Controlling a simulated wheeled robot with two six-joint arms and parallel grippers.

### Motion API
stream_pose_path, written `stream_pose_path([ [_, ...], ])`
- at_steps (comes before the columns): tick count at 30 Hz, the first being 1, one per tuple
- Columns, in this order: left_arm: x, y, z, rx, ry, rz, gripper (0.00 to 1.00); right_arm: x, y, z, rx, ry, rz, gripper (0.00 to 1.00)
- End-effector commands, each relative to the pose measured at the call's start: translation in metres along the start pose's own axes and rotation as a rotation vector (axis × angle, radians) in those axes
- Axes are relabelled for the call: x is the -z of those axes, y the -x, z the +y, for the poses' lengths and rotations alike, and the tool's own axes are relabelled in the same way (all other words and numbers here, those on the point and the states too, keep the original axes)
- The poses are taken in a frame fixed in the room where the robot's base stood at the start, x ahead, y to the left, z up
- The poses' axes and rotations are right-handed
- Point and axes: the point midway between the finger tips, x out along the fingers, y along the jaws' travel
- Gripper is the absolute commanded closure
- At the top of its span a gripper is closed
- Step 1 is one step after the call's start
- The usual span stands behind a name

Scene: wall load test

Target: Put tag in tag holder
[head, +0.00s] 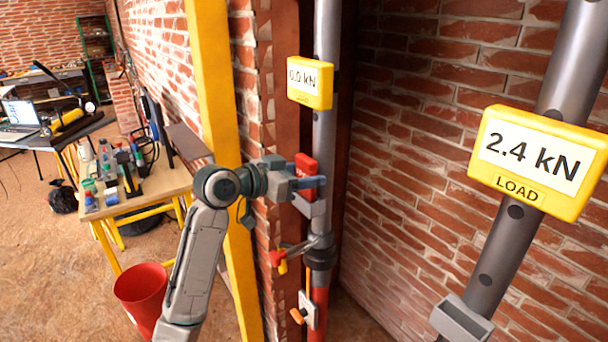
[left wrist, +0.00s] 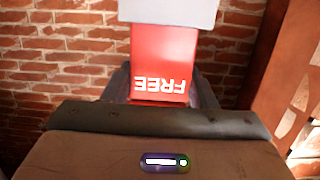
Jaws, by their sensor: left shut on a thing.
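My left gripper (head: 308,184) is shut on a red tag (head: 304,164) beside the left pole. The tag also shows in the left wrist view (left wrist: 160,62), with white letters FREE upside down. A pale grey tag holder (head: 309,208) is fixed to that pole just below the gripper. In the left wrist view the holder (left wrist: 168,11) meets the tag's far end and hides it. I cannot tell whether that end is inside the holder or just behind it. Another grey holder (head: 460,320) sits low on the right pole. My right gripper is not in view.
A yellow display (head: 310,82) reads 0.0 kN on the left pole; another (head: 537,160) reads 2.4 kN on the right pole. A valve-like fitting with a red end (head: 277,258) juts out below the holder. A yellow post (head: 217,110) stands left of the gripper.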

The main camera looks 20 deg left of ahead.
Motion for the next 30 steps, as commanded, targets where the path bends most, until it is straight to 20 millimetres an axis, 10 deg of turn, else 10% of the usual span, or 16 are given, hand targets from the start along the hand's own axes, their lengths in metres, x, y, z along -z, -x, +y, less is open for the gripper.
stream_pose_path([
  [23,-0.014,-0.003,0.0,0.0,0.0,0.0,0.7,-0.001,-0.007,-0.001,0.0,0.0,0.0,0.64],
  [24,-0.014,-0.003,0.0,0.0,0.0,0.0,0.46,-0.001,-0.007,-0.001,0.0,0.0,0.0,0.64],
  [30,-0.014,-0.003,0.0,0.0,0.0,0.0,0.22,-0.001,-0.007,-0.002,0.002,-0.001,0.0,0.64],
])
